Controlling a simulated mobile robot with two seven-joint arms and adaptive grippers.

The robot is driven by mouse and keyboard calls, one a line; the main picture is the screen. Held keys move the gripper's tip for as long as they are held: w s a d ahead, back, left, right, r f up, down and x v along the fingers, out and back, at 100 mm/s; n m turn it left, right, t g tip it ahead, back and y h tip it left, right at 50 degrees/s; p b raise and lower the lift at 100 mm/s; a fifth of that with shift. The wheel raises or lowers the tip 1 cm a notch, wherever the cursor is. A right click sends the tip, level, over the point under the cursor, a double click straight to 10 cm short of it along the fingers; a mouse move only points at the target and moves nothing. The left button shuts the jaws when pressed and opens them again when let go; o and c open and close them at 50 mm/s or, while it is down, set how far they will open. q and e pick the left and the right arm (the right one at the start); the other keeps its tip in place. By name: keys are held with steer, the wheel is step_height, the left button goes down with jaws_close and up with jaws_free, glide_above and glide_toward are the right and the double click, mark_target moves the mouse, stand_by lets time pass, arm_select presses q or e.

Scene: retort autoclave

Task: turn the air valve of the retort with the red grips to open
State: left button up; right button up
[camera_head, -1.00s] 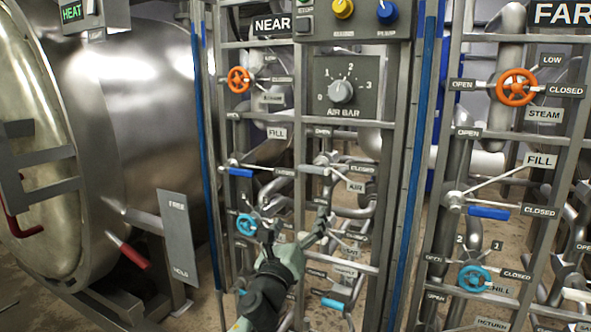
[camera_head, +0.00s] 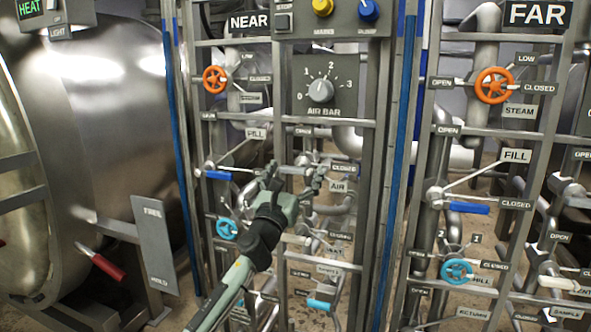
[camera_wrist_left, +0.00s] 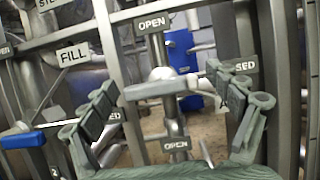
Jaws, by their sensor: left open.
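The retort (camera_head: 110,130) with a red grip (camera_head: 108,267) stands at the left in the head view. On the NEAR panel, the AIR label (camera_head: 338,186) sits below a CLOSED label (camera_head: 346,168). In the left wrist view, the valve's pale grey grip (camera_wrist_left: 160,89) lies roughly level, below an OPEN label (camera_wrist_left: 152,24); a CLOSED label (camera_wrist_left: 246,65) is partly hidden at the right. My left gripper (camera_head: 292,178) is open in front of this valve. Its fingers (camera_wrist_left: 165,97) are on either side of the grip, with no clear contact. My right gripper is not in view.
A blue FILL lever (camera_head: 218,175) is left of my gripper, and a cyan wheel (camera_head: 227,228) is below it. Panel bars (camera_head: 282,95) frame the valves closely. The FAR panel (camera_head: 420,200) with similar valves stands to the right.

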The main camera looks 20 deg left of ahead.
arm_select(q)
steer(key=shift+c, duration=1)
steer(key=c, duration=1)
